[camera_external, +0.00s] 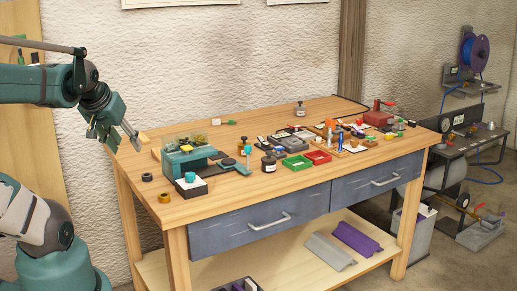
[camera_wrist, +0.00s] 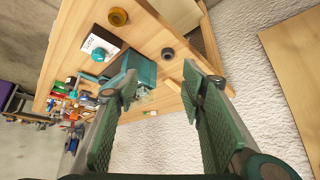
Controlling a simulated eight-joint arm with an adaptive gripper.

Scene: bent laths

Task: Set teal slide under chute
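A teal machine (camera_external: 183,160) with a clear bin on top stands on the left part of the wooden bench; its teal body also shows between my fingers in the wrist view (camera_wrist: 143,68). A flat teal-grey piece (camera_external: 234,166) reaches out from its right side; I cannot tell whether this is the slide or the chute. A small teal cylinder (camera_external: 190,177) sits on a black tray with a white top in front of the machine, and shows in the wrist view (camera_wrist: 98,54). My gripper (camera_external: 117,139) is open and empty, above the bench's left end, apart from everything.
A dark ring (camera_external: 147,177) and a brown ring (camera_external: 165,197) lie at the bench's left front. Clutter fills the right. The back left of the bench top (camera_external: 262,116) is mostly clear.

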